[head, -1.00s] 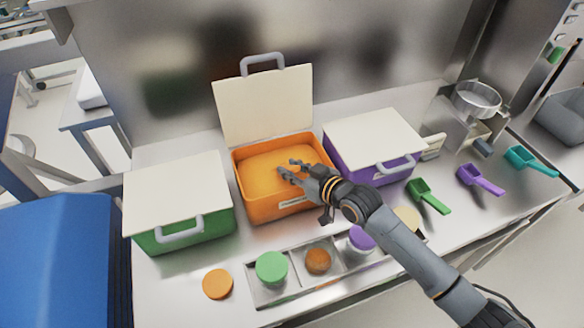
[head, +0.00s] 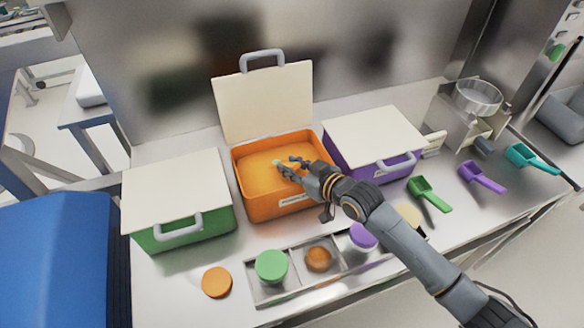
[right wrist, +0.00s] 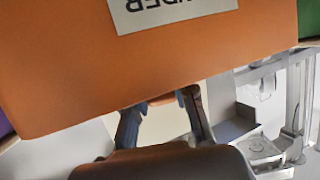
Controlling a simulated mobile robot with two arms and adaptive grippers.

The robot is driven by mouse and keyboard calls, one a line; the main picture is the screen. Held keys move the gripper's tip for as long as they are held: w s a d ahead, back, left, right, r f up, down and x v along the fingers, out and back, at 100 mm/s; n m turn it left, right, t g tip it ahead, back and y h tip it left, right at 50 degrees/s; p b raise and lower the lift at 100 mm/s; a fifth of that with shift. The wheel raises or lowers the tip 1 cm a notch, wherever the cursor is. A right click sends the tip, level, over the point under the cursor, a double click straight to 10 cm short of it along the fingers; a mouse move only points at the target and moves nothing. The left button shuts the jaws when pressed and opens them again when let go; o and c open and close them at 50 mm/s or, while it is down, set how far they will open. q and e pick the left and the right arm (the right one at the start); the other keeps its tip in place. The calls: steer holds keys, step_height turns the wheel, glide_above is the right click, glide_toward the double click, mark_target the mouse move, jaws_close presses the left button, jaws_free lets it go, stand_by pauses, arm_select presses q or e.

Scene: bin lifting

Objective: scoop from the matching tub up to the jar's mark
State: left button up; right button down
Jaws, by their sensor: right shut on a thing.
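The orange tub (head: 262,208) stands open at the back middle, its pale lid (head: 265,103) tipped up behind it, with orange powder (head: 258,160) inside. My right gripper (head: 284,168) is over the tub's opening. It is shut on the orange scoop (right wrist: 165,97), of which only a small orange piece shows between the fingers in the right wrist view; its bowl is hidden. The open jar (head: 319,260) stands in a metal tray (head: 290,290), with orange-brown showing at its top; its mark cannot be made out. An orange lid (head: 217,282) lies left of the tray. My left gripper is not in view.
Closed green (head: 190,232) and purple (head: 385,172) tubs flank the orange one. Green-lidded (head: 271,267) and purple-lidded (head: 362,236) jars flank the open jar. Green (head: 428,193), purple (head: 480,177) and teal (head: 531,159) scoops lie right. A metal device with a round pan (head: 478,98) stands behind them.

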steer(key=shift+f+b, duration=0.3)
steer(key=shift+b, duration=0.75)
steer(key=shift+r, duration=0.3)
step_height(320, 180, up, 11)
steer(key=p, duration=0.5)
steer(key=shift+s+d, duration=0.1)
steer(key=t+b, duration=0.1)
steer(key=b, duration=0.1)
steer(key=y+b, duration=0.1)
steer(key=b, duration=0.1)
steer(key=t+y+b, duration=0.1)
steer(key=b, duration=0.1)
steer(key=shift+s+d+r+t, duration=0.15)
steer(key=shift+s+d+t, duration=0.15)
steer(key=shift+s+r+y+b, duration=0.15)
steer(key=shift+y+b, duration=0.25)
steer(key=shift+b, duration=0.3)
